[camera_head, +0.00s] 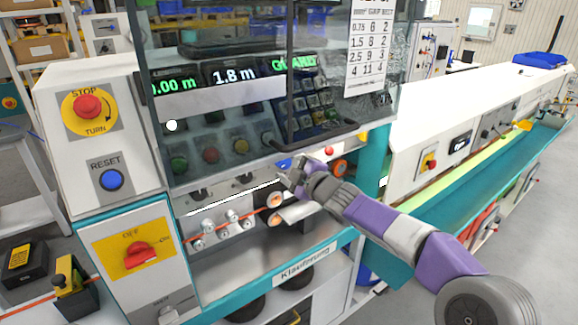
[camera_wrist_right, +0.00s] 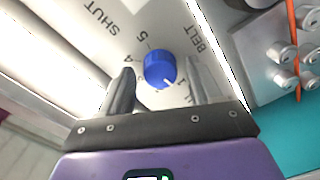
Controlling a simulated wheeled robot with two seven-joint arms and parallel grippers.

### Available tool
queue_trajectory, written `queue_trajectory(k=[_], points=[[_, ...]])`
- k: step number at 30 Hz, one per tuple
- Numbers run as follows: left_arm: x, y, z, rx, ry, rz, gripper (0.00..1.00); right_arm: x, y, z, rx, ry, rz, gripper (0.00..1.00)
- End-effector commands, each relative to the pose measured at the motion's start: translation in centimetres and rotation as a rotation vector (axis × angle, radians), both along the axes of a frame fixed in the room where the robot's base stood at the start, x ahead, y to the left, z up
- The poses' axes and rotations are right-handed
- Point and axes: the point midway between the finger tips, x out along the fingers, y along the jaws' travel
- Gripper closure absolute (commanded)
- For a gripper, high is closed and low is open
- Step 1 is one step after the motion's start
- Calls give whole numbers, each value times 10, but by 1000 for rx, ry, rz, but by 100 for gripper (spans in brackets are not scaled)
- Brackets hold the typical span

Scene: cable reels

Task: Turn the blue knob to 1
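The blue knob (camera_wrist_right: 160,68) sits on a pale panel in the right wrist view, with SHUT, BELT and several digits printed around it. Its short white mark points to the lower right, roughly toward a 1; the exact alignment is hard to tell. My right gripper (camera_wrist_right: 160,72) is open, one finger on each side of the knob, with a gap showing on both sides. In the head view, my right gripper (camera_head: 291,176) is at the machine front, beside the knob (camera_head: 284,163), which is mostly hidden. My left gripper is not in view.
Orange cable and metal rollers (camera_head: 232,218) are just left of and below my gripper. A clear guard (camera_head: 250,90) hangs over the displays above. A red emergency stop (camera_head: 87,106) and blue reset button (camera_head: 112,180) are at the left.

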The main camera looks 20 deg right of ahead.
Motion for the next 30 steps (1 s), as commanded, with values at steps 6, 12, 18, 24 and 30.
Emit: queue_trajectory(k=[6,12,18,24,30], points=[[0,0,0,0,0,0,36,0,0,0,2,0,1,36],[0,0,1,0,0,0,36,-11,-4,2,1,-2,-1,36],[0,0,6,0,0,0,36,-41,-15,4,-1,0,-2,36],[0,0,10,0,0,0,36,-64,-23,4,-1,1,-2,36],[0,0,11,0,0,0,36,-72,-25,3,1,0,0,36]])
